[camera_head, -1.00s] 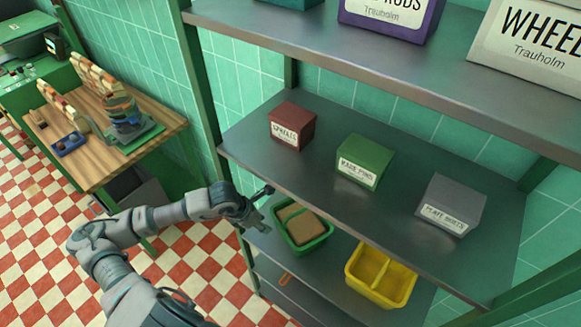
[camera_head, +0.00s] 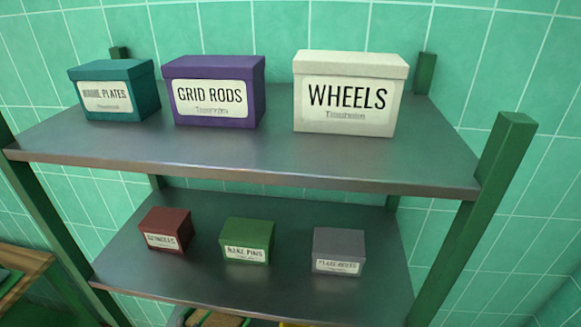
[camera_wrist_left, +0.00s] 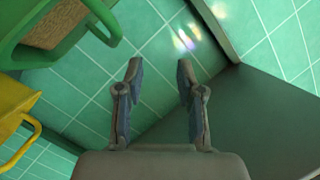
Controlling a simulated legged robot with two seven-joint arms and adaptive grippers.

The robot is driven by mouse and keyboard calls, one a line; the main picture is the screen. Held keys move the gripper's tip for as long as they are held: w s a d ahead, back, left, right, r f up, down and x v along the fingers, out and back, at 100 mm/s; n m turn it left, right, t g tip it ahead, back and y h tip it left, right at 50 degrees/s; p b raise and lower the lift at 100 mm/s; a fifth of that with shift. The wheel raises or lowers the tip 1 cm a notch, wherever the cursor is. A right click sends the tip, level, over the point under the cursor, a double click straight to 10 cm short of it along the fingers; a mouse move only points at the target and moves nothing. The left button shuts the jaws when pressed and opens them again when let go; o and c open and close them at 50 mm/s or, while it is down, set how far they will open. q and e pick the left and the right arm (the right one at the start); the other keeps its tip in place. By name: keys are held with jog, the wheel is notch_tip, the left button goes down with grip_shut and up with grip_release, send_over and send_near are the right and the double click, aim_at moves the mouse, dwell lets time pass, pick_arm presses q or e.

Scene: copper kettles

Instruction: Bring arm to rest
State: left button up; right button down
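My left gripper (camera_wrist_left: 159,75) shows in the left wrist view, with its two fingers apart and nothing between them. Beyond the fingertips are a green tiled wall and a dark grey shelf surface (camera_wrist_left: 250,125). Neither of my arms shows in the head view now, so the left arm's full pose is hidden. My right gripper is in neither view.
The head view shows a green-posted rack. Its upper shelf (camera_head: 250,160) holds teal (camera_head: 117,90), purple (camera_head: 214,92) and white (camera_head: 350,95) boxes; three small boxes stand below. In the wrist view, a green bin (camera_wrist_left: 45,30) and yellow bin (camera_wrist_left: 12,100) are at left.

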pick_arm(q)
jog(key=s+d+f+n+g+h, duration=0.1)
jog(key=s+d+f+n+g, duration=0.2)
jog(key=s+f+g, duration=0.45)
jog(key=s+d+f+n+g+h, duration=0.1)
jog(key=s+d+f+n+g, duration=0.3)
jog(key=s+f, duration=0.7)
jog(key=s+f+m+g, duration=0.2)
jog(key=s+f+g, duration=0.1)
jog(key=f, duration=2.4)
jog(key=s+a+f, duration=0.2)
jog(key=s+f, duration=0.5)
jog(key=s, duration=0.1)
jog(key=s+a+f, duration=0.1)
jog(key=s+f, duration=0.7)
jog(key=s, duration=0.1)
jog(key=shift+s+a+f+g, duration=0.15)
jog(key=shift+a+g, duration=0.2)
jog(key=shift+a, duration=0.05)
